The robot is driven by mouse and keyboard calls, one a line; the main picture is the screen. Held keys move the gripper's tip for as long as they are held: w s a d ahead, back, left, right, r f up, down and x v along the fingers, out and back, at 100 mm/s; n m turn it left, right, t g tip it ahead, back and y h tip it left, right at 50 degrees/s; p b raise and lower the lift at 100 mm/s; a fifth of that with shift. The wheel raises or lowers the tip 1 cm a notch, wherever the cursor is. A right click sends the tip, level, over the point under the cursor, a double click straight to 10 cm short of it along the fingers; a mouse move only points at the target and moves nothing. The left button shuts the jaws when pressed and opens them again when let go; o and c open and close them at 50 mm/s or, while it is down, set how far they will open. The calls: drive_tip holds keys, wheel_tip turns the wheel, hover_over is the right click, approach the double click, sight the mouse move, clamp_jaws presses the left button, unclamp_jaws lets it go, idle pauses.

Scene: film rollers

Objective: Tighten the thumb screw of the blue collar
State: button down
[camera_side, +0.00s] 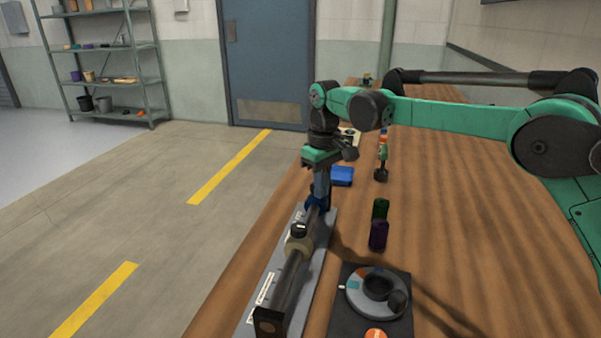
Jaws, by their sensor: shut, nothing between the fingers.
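A dark roller (286,278) lies along a grey base plate (316,247) near the left edge of the wooden bench. The blue collar (314,203) sits around the roller toward its far end. The blue collar's thumb screw is hidden or too small to make out.
A round grey fixture on a black mat (345,320) stands at the front. The bench's right side is clear.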

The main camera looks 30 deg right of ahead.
wheel_tip(320, 180, up, 6)
drive_tip(key=shift+s, duration=0.2)
idle(0.3)
wheel_tip(320, 180, down, 6)
drive_tip(key=w+d, duration=0.1)
drive_tip(key=d, duration=0.1)
drive_tip(key=shift+d, duration=0.15)
idle(0.7)
